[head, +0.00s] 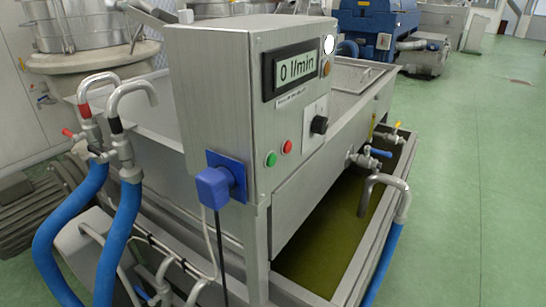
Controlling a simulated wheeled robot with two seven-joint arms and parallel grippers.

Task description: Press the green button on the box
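The box (222,105) is a grey metal control cabinet in the middle of the head view, mounted at the near end of a steel trough. The green button (271,159) is on its front face, low and towards the left. A red button (288,147) sits just right of it. Above them a display (296,69) reads "0 l/min". A black knob (319,125) on a pale plate is to the right of the red button. Nothing covers the green button. Neither of my grippers shows in this view.
A blue plug (215,187) with hanging cables sticks out left of the buttons. Blue hoses (118,240) with metal pipes stand at the left. A tray of greenish liquid (318,250) lies below the trough. Green floor (470,200) is clear at the right.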

